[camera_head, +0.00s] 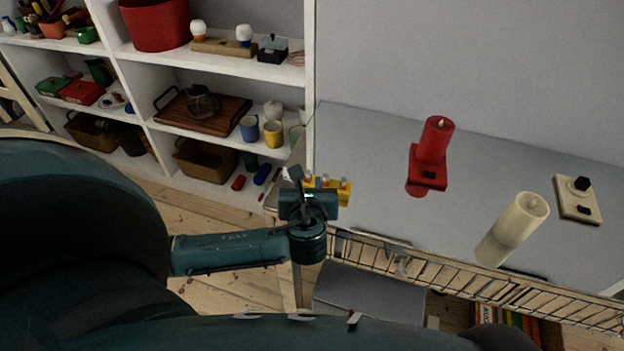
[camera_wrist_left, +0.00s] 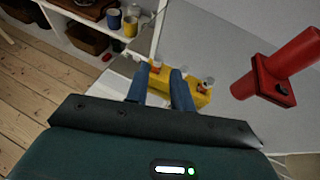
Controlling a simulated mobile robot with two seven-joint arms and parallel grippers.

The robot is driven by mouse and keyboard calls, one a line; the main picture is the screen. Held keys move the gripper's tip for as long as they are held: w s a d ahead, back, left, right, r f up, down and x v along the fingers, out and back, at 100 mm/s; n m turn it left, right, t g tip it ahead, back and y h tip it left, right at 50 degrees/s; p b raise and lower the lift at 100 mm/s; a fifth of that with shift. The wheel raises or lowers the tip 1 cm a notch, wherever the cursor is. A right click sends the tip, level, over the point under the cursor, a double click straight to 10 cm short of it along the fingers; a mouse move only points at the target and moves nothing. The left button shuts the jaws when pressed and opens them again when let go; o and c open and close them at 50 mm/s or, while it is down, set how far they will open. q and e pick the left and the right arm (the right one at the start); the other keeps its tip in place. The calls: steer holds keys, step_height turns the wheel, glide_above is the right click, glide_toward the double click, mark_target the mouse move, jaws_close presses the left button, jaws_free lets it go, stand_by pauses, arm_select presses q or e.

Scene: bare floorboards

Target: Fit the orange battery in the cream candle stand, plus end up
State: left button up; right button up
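The cream candle stand (camera_head: 567,205) lies on the grey table at the far right of the head view, with a black knob and a small black switch on top. The cream candle (camera_head: 511,230) stands apart to its left. A yellow battery holder (camera_head: 341,198) is at the table's left end; it also shows in the left wrist view (camera_wrist_left: 188,97) with several small batteries upright in it. I cannot tell which is orange. My left gripper (camera_wrist_left: 160,70) is open over the holder, its fingers apart near a battery with a red band (camera_wrist_left: 156,65). My right gripper is not in view.
A red candle (camera_head: 435,140) on a red stand (camera_head: 427,168) is on the table between the holder and the cream candle. A wire basket (camera_head: 480,285) runs along the front edge. White shelves (camera_head: 225,125) with goods stand left.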

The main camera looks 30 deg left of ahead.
mark_target(308, 175)
arm_select(q)
steer(key=x, duration=0.8)
steer(key=shift+s+a, duration=0.1)
jaws_close()
